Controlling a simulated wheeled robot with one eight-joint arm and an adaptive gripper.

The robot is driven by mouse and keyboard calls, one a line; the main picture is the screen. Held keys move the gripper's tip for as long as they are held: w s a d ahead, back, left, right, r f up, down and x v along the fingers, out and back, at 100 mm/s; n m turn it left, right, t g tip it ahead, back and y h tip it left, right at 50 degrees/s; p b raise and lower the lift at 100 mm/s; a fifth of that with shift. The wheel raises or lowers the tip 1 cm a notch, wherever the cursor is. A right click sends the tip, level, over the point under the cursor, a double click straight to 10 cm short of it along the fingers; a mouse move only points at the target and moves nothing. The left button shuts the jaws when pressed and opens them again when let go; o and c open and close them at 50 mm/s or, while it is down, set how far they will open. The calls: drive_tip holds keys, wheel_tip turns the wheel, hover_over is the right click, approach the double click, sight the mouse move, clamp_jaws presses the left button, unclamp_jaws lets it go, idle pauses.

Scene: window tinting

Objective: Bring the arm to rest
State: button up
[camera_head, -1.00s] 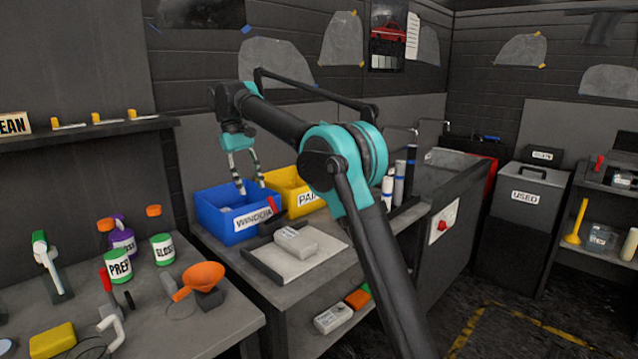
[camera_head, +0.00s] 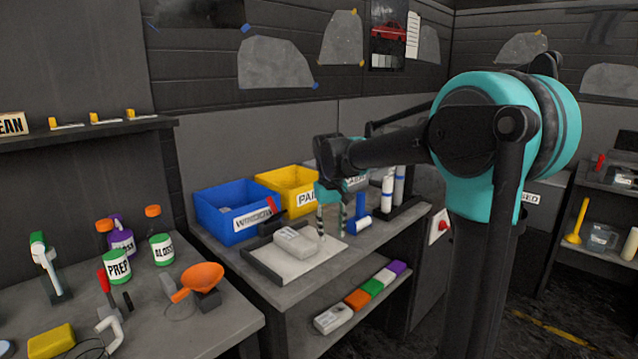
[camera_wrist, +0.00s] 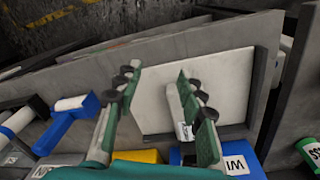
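My gripper (camera_head: 332,220) hangs over the right end of the middle bench, pointing down, with its fingers apart. Below the fingers is a pale tray (camera_wrist: 152,100). The tray (camera_head: 300,268) also shows in the head view, with a grey block (camera_head: 295,241) lying on it. My arm stands folded at the right of the head view and hides part of the back wall and the used bin.
A blue bin (camera_head: 215,215) and a yellow bin (camera_head: 285,185) stand behind the tray. A blue-handled tool (camera_head: 359,220) and several rolls (camera_head: 388,190) are right of my gripper. Coloured blocks (camera_head: 357,299) lie on the lower shelf.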

drive_tip(key=s+d+f+m+t, duration=0.1)
drive_tip(key=s+d+f, duration=0.6)
drive_tip(key=s+f, duration=0.2)
drive_tip(key=s+d+f+m+t, duration=0.2)
drive_tip(key=s+d+f, duration=0.6)
drive_tip(key=s, duration=0.5)
drive_tip(key=shift+s+d+f+m+t, duration=0.2)
drive_tip(key=shift+s+f+m+t, duration=0.1)
drive_tip(key=shift+f, duration=0.25)
